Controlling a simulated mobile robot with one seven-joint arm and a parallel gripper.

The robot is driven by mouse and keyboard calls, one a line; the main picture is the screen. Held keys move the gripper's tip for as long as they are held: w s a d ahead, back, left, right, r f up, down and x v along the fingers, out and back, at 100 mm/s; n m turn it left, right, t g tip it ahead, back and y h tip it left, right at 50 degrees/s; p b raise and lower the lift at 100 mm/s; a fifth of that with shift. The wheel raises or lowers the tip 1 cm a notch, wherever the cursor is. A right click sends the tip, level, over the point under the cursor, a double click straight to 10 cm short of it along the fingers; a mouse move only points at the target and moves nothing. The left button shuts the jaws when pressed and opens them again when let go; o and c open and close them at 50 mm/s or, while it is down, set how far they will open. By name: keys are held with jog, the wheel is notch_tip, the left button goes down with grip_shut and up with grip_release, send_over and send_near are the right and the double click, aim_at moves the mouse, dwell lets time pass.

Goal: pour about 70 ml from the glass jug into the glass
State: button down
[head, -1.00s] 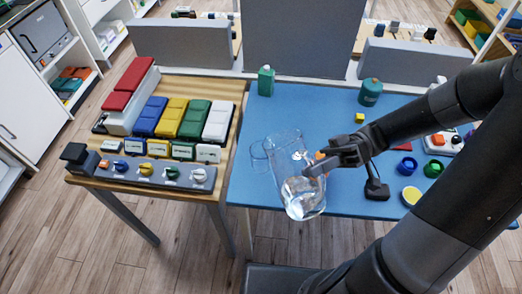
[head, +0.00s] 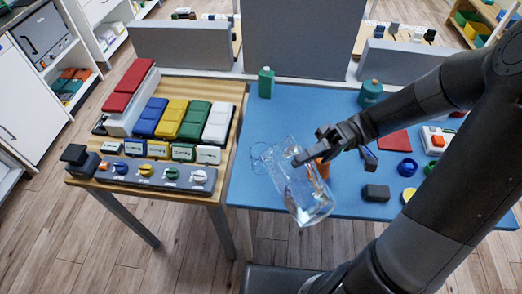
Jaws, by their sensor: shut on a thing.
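The clear glass jug (head: 312,203) is held in the air over the front edge of the blue table. It is tilted, its mouth to the upper left and its base to the lower right. Clear liquid seems to lie in its lower part. My gripper (head: 308,158) is shut on the jug at its upper right side. The glass (head: 257,160) is a faint clear outline on the blue table, just left of the jug's mouth and partly overlapped by it. I cannot tell whether any liquid is in the glass or passing between the two.
The blue table (head: 240,190) holds a green bottle (head: 265,82), a teal container (head: 370,93), a dark block (head: 376,193) and a blue ring (head: 407,168). An orange thing (head: 323,169) shows behind the jug. A wooden table (head: 228,150) with coloured boxes adjoins on the left.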

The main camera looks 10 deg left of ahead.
aim_at(283, 141)
jog(key=shift+w+a+r+m, duration=0.3)
jog(key=shift+w+a+m, duration=0.6)
jog(key=shift+m, duration=0.2)
jog(key=shift+w+a+r+m+h, duration=0.2)
jog(key=shift+w+a+r+m, duration=0.25)
jog(key=shift+w+a, duration=0.2)
jog(key=shift+w+a+r+m+h, duration=0.2)
jog(key=shift+w+a+r+m, duration=0.1)
jog(key=shift+w+a+m, duration=0.3)
jog(key=shift+w+a+r+m, duration=0.4)
jog(key=shift+w+a+m, duration=0.1)
jog(key=shift+w+m, duration=0.1)
jog(key=shift+s+d+f+n, duration=0.2)
jog(key=shift+s+d+n, duration=0.15)
jog(key=shift+s+d, duration=0.05)
jog(key=shift+w+a+r+m, duration=0.25)
jog(key=shift+w+a+m, duration=0.05)
jog(key=shift+a+m, duration=0.1)
dwell(1.2)
jog(key=shift+d, duration=0.1)
